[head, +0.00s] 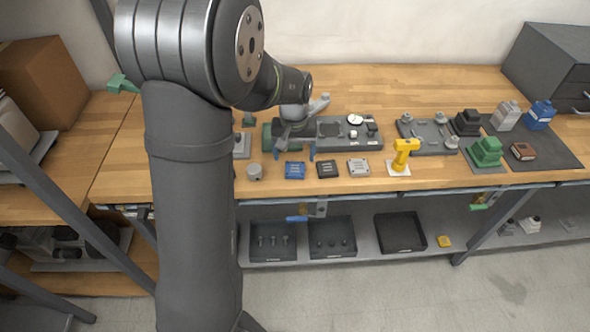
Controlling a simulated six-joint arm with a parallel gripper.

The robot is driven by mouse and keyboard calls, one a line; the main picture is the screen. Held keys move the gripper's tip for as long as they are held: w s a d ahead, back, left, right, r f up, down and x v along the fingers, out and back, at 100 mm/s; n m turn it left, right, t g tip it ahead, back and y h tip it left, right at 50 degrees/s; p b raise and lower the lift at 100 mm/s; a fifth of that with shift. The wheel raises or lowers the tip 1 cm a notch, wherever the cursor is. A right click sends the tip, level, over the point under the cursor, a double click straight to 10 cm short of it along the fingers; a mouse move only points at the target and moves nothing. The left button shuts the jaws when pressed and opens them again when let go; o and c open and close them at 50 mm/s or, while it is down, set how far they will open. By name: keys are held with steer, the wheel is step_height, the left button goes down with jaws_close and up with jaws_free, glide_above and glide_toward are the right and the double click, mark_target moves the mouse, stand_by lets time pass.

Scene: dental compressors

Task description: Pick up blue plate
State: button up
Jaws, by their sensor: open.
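The blue plate (295,171) lies flat near the front edge of the wooden workbench. It is a small blue square with pale markings on top. My gripper (294,154) is open, its two fingers spread apart. It points down just behind the plate in the picture, and nothing shows between the fingers. I cannot tell its exact height above the bench.
A grey round part (255,172) sits left of the plate. A black plate (327,169) and a light grey plate (358,168) lie to its right. A yellow tool (403,154) stands further right. A dark grey tray (350,143) with parts lies behind.

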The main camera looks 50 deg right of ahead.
mark_target(295, 168)
steer(key=f, duration=0.4)
steer(key=shift+s+a+f, duration=0.1)
steer(key=shift+s+f, duration=0.1)
steer(key=shift+c, duration=0.5)
steer(key=c, duration=1)
